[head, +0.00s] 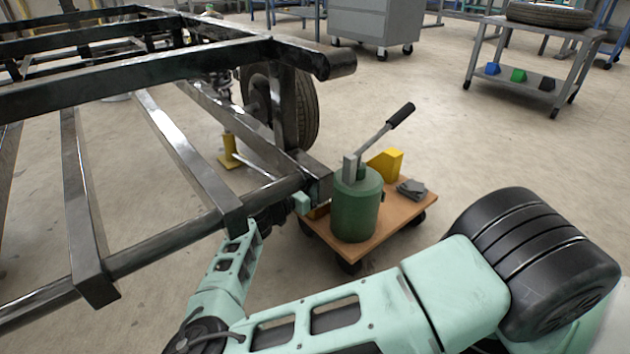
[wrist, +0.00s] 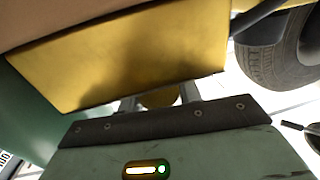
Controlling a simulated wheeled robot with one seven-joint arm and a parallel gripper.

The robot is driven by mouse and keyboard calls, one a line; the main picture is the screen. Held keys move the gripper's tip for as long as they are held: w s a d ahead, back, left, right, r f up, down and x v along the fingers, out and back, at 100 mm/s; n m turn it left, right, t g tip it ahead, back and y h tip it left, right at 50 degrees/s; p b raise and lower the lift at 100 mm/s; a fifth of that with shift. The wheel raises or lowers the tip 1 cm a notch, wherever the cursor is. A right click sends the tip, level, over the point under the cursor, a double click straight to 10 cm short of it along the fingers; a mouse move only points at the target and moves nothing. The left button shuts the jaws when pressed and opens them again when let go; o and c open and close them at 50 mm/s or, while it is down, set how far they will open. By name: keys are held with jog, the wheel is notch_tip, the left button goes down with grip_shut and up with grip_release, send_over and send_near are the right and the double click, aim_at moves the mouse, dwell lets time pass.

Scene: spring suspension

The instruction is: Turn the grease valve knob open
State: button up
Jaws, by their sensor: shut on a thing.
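The green grease canister (head: 356,205) stands upright on a wooden dolly, with a pump lever (head: 385,132) rising from its top. My gripper (head: 303,203) reaches in from the left, by the canister's left side and next to the frame's corner. In the wrist view, a small rounded yellow knob (wrist: 158,99) sits between my two grey fingers, which are shut on it. A large yellow housing (wrist: 130,55) fills the view above the fingers and hides most of the knob. A green surface (wrist: 40,125) shows at left. The knob is not visible in the head view.
The black vehicle frame (head: 150,70) fills the left, its corner close to my gripper. A wheel (head: 298,108) stands behind. The dolly (head: 395,222) also carries a yellow block (head: 390,163) and a grey part (head: 411,189).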

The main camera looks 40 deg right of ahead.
jog(key=shift+s+m+g, duration=0.25)
jog(key=shift+m+g, duration=1.05)
jog(key=shift+g, duration=0.75)
jog(key=shift+s+m+g, duration=0.2)
jog(key=shift+m+g, duration=1.1)
jog(key=shift+g, duration=0.75)
jog(key=shift+a+y, duration=0.1)
jog(key=shift+y, duration=0.2)
jog(key=o, duration=1)
